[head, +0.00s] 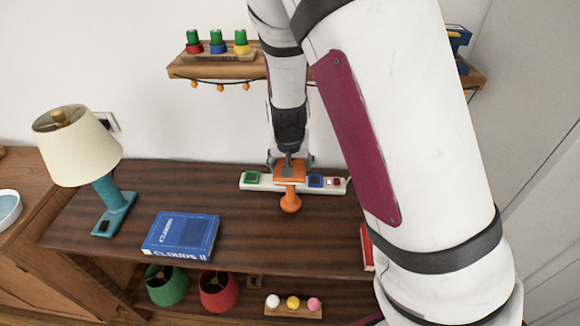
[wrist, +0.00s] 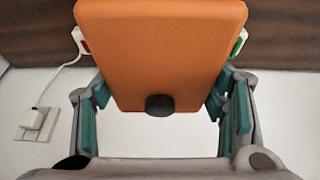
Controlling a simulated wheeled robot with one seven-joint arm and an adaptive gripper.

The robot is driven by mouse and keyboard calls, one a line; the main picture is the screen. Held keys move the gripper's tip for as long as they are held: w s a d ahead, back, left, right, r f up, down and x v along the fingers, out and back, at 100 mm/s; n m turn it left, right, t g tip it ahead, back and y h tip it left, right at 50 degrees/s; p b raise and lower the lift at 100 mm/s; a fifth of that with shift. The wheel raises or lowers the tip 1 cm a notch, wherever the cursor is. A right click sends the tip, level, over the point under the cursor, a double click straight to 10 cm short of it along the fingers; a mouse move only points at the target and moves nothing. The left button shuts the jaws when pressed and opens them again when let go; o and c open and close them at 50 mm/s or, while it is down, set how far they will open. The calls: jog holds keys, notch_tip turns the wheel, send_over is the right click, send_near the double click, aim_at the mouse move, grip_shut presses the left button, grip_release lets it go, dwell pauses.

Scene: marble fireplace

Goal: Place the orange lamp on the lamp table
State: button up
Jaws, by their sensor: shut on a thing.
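My gripper (head: 289,163) is shut on an orange thing (head: 290,200), which I take for the orange lamp. It has a flat slab between the fingers and a rounded stem toward the camera; no shade shows on it. In the wrist view the orange slab (wrist: 160,50), with a dark round knob, sits between the teal finger pads of my gripper (wrist: 165,110). It is over the back of a dark wooden table (head: 130,245), in front of a white power strip. I cannot tell whether it touches either.
A teal lamp with a cream shade (head: 78,145) stands at the table's left. A blue book (head: 180,235) lies left of centre. The power strip (head: 255,181) runs along the back. A wall shelf (head: 215,70) hangs above. Table front and centre are clear.

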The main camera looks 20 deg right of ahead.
jog(key=shift+f, duration=0.75)
jog(key=o, duration=1.9)
jog(key=shift+f, duration=0.1)
jog(key=p+v, duration=0.3)
jog(key=v, duration=0.9)
jog(key=shift+s+r, duration=0.15)
jog(key=shift+r, duration=0.2)
jog(key=shift+s+d+r+n+t+y, duration=0.3)
jog(key=shift+s+r+n, duration=0.45)
jog(key=shift+s+r, duration=2.95)
jog(key=shift+s+d+r+n+t+y, duration=0.25)
jog(key=shift+s+r+n, duration=0.45)
jog(key=shift+s+r, duration=2.95)
jog(key=shift+s+d+r+n+t+y, duration=0.15)
jog(key=shift+s+d+r+n+y, duration=0.4)
jog(key=shift+s+r, duration=3.1)
